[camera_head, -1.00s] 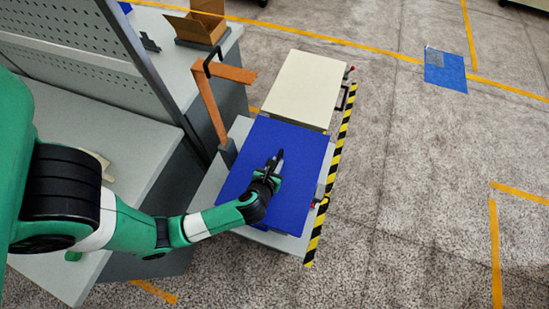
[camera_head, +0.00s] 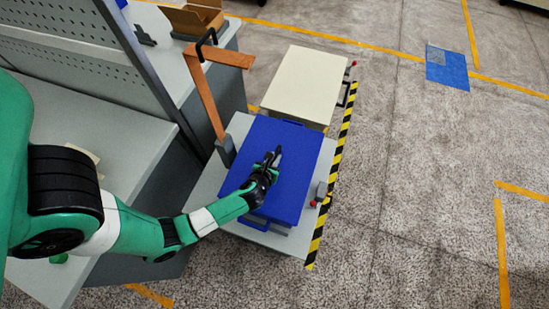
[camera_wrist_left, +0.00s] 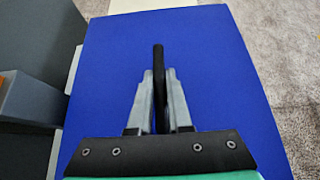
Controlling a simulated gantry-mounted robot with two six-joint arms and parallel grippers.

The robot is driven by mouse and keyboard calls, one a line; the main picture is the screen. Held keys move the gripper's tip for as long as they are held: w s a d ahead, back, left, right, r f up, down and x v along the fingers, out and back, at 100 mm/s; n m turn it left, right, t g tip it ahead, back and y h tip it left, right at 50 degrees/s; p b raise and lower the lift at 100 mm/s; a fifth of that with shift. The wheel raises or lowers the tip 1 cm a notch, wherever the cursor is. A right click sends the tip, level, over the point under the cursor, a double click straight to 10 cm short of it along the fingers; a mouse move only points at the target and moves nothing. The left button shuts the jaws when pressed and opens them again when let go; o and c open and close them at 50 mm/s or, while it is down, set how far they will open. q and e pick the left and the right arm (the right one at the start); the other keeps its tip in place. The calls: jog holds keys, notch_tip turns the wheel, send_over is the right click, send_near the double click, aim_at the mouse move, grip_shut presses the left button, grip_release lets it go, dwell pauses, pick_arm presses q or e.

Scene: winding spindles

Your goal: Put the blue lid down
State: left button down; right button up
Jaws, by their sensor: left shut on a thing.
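The blue lid (camera_head: 298,170) is a flat panel in the head view, over a blue box whose edge (camera_head: 253,224) shows at the near side. I cannot tell whether lid and box touch. My left gripper (camera_head: 274,156) is above the middle of the lid. In the left wrist view, my left gripper (camera_wrist_left: 159,90) is shut on the lid's dark upright handle (camera_wrist_left: 158,58), and the lid (camera_wrist_left: 105,85) fills most of the picture. The box's inside is hidden. My right gripper is not in view.
A closed cream-lidded box (camera_head: 306,82) stands just behind. An orange post with an arm (camera_head: 203,95) rises at the left, near the workbench (camera_head: 105,150). A yellow-black striped edge (camera_head: 329,195) runs along the right. Open floor lies beyond it.

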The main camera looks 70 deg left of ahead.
pick_arm(q)
jog(key=c, duration=0.8)
grip_release()
jog(key=shift+c, duration=0.2)
jog(key=shift+s+d+r+p, duration=0.2)
jog(key=shift+d+r+p, duration=0.05)
jog(key=shift+r+p, duration=0.1)
jog(key=p+v, duration=0.3)
jog(key=v, duration=0.8)
jog(key=shift+d, duration=0.1)
